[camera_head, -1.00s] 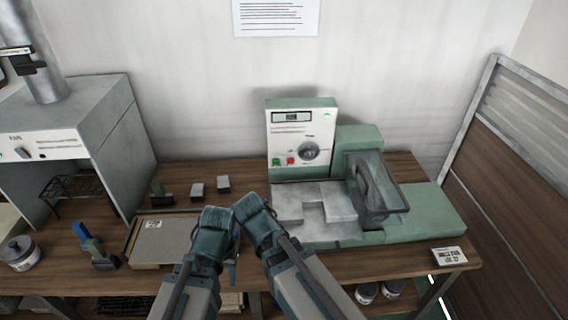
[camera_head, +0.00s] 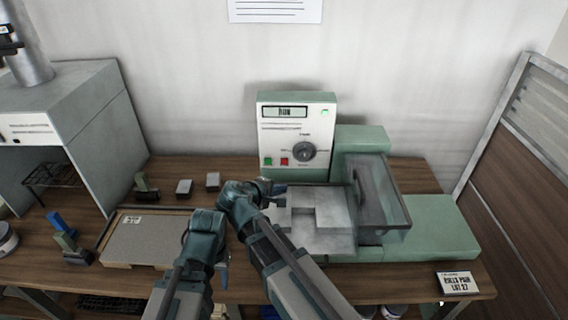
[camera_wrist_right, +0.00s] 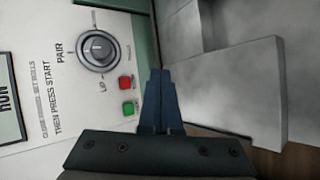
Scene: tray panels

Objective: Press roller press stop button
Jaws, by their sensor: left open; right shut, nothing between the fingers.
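The roller press (camera_head: 360,138) is green, with an upright white control panel (camera_head: 290,133). A red button (camera_head: 284,161) and a green button (camera_head: 267,161) sit side by side low on the panel. In the right wrist view the red button (camera_wrist_right: 125,82) lies just left of the fingers, with the green one (camera_wrist_right: 128,108) below it. My right gripper (camera_head: 275,188) is shut and empty, in front of and below the buttons. In its wrist view (camera_wrist_right: 160,76) the fingertips look apart from both. My left gripper (camera_head: 223,268) is open and empty, near the tray's right edge.
The panel has a round dial (camera_head: 304,151) and a display (camera_head: 285,112) reading RUN. Grey stepped blocks (camera_head: 312,215) and a transparent guard (camera_head: 378,200) stand right of my right gripper. A flat tray (camera_head: 143,240) and small blocks lie left.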

